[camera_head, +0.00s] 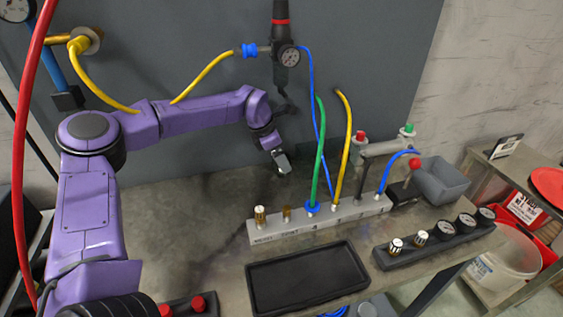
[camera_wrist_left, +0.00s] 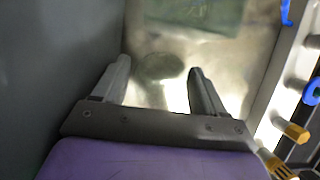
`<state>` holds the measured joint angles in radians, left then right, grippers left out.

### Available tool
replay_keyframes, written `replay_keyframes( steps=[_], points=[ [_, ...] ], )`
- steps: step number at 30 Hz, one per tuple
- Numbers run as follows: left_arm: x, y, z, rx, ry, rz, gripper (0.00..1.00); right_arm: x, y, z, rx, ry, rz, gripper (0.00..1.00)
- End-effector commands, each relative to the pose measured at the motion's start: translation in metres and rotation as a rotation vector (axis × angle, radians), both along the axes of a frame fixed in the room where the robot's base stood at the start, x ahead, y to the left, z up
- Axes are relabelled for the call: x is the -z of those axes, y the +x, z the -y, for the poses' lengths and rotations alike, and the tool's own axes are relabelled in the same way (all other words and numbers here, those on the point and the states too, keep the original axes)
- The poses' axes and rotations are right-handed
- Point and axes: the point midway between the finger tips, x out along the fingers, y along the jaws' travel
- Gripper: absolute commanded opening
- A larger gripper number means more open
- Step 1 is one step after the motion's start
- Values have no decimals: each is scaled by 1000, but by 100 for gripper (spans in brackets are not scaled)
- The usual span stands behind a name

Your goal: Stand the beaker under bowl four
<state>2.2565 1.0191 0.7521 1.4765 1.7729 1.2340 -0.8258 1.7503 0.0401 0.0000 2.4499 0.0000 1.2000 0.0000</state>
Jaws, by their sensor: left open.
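My left gripper (camera_head: 281,166) hangs from the purple arm above the bench, behind the grey manifold block (camera_head: 265,234). In the left wrist view its two fingers (camera_wrist_left: 160,78) stand apart with nothing between them. A greenish patch and a dark rounded shadow show on the bench surface beyond the fingers. I cannot make out a beaker for certain, nor a bowl marked four. A grey open square container (camera_head: 442,182) is at the right end of the bench. My right gripper is not in view.
The manifold carries brass fittings (camera_head: 260,216) and upright green (camera_head: 320,150) and yellow (camera_head: 344,145) hoses. A black tray (camera_head: 255,303) lies in front. A dark regulator (camera_head: 282,55) hangs above. A gauge strip (camera_head: 385,262) is front right. The bench left of the manifold is clear.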

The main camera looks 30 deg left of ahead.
Motion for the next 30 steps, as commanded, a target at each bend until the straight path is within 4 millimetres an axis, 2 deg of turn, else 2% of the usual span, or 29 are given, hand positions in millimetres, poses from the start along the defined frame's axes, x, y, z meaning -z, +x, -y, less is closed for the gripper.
replay_keyframes(
  steps=[4, 9, 30],
  points=[
    [-28, -8, -8, -1, -1, 4, 72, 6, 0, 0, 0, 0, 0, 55],
    [-45, -14, -12, 0, 1, 1, 72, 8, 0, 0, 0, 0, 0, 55],
    [-46, -15, -13, 0, 1, -1, 72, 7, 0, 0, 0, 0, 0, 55]
  ],
)
